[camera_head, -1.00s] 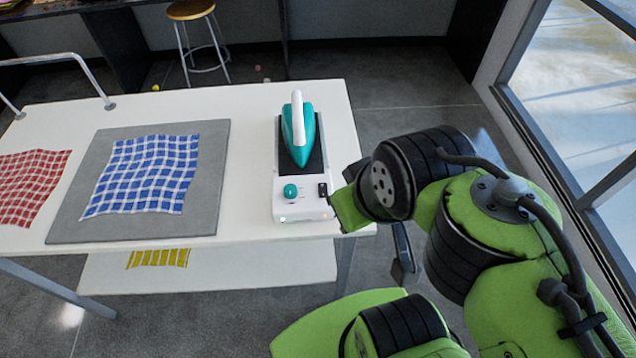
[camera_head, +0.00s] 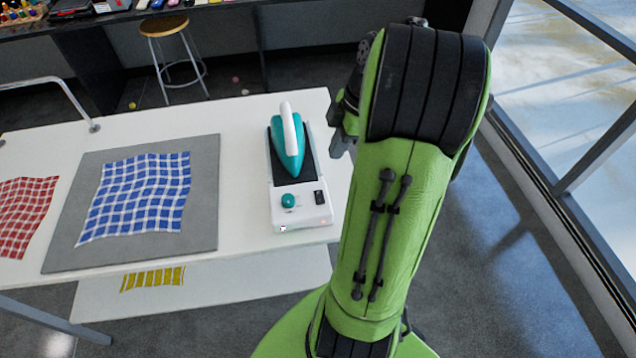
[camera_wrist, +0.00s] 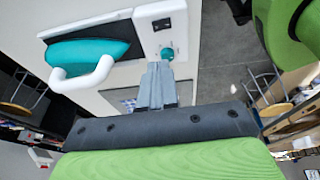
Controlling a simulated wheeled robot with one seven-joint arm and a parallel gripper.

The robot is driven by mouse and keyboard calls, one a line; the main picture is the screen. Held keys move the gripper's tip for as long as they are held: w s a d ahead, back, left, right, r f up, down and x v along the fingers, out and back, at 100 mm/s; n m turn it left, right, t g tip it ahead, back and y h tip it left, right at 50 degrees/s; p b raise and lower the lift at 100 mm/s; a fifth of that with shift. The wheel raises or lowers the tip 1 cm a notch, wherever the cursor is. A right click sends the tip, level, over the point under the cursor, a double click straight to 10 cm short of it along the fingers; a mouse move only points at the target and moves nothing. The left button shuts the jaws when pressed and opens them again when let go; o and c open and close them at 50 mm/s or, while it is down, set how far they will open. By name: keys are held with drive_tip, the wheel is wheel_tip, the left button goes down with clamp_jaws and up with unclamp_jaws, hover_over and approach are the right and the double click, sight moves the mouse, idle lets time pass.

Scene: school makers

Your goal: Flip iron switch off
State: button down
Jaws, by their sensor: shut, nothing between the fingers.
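The teal and white iron (camera_head: 289,140) rests on the dark plate of its white base (camera_head: 302,215), near the right end of the table. The base's front panel has a teal knob (camera_head: 288,201) and, right of it, a small black switch (camera_head: 319,197). A faint reddish glow shows at the base's front right corner. In the wrist view the switch (camera_wrist: 161,24) and knob (camera_wrist: 167,54) lie beyond the fingertips. My gripper (camera_wrist: 157,70) is shut and empty, apart from the switch. In the head view it is mostly hidden behind my arm, right of the iron. The switch's tilt is too small to tell.
The white table (camera_head: 240,118) also holds a grey mat (camera_head: 205,215) with a blue checked cloth (camera_head: 138,195), and a red checked cloth (camera_head: 22,212) at left. A metal rail (camera_head: 60,85) stands at the back left. A stool (camera_head: 165,28) and windows lie beyond.

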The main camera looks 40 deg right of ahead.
sight(318, 193)
drive_tip(key=b+x, duration=0.1)
drive_tip(key=x, duration=0.3)
drive_tip(key=b+x, duration=0.1)
drive_tip(key=x, duration=0.4)
drive_tip(key=d+b+x, duration=0.1)
drive_tip(key=x, duration=0.4)
drive_tip(key=shift+s+f+b, duration=0.15)
drive_tip(key=shift+s+b, duration=0.1)
drive_tip(key=shift+b, duration=0.1)
